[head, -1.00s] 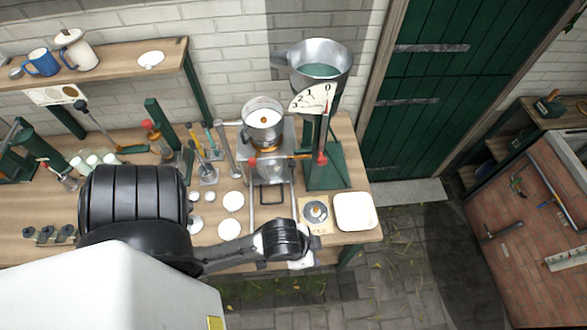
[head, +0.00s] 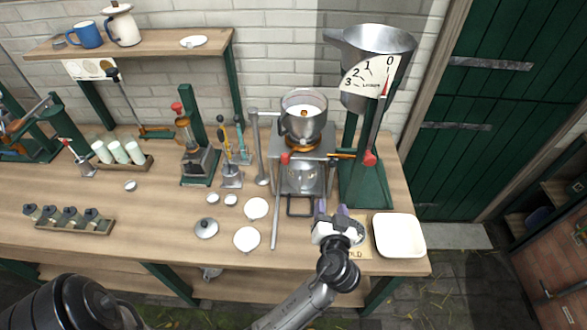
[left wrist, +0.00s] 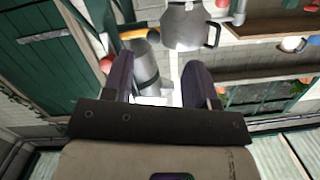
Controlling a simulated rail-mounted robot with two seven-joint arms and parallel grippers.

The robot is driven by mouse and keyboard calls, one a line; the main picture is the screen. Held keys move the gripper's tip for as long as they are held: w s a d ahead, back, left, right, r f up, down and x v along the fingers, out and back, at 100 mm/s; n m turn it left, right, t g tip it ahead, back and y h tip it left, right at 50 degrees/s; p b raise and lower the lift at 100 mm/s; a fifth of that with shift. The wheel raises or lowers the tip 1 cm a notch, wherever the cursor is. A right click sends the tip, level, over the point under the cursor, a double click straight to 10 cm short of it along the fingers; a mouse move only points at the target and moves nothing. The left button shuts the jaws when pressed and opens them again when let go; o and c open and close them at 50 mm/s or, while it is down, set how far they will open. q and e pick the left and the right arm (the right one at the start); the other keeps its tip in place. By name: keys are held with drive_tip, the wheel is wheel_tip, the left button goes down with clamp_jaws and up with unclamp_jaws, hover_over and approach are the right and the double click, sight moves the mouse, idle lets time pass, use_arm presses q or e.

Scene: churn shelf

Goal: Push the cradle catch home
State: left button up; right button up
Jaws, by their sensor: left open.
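The metal cradle frame (head: 303,148) stands at the back of the bench. I cannot tell for sure which part is the catch. My left gripper (head: 331,208) is open and empty, in front of the frame's right side, apart from the bar. In the left wrist view its fingers (left wrist: 158,65) straddle a grey cylinder (left wrist: 146,70).
A green stand with a dial (head: 370,76) and metal hopper rises right of the frame. A white tray (head: 398,235) lies at the bench's right end. A shelf (head: 140,50) hangs at back left.

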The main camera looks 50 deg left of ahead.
sight(333, 166)
use_arm(q)
drive_tip(key=w+a+n, duration=0.1)
drive_tip(key=w+a, duration=0.2)
drive_tip(key=w+a+r+n+t+p, duration=0.1)
drive_tip(key=w+a, duration=0.2)
drive_tip(key=w+a+r+n+p, duration=0.1)
drive_tip(key=w+a, duration=0.1)
drive_tip(key=w, duration=0.1)
drive_tip(key=shift+w+a+r+y, duration=0.1)
drive_tip(key=shift+w+a+y, duration=0.1)
drive_tip(key=shift+a+y, duration=0.15)
drive_tip(key=shift+w+a, duration=0.45)
drive_tip(key=shift+a, duration=0.15)
use_arm(e)
drive_tip(key=shift+a+r, duration=0.15)
drive_tip(key=shift+r, duration=1)
use_arm(q)
drive_tip(key=shift+c, duration=0.2)
drive_tip(key=c, duration=0.7)
clamp_jaws()
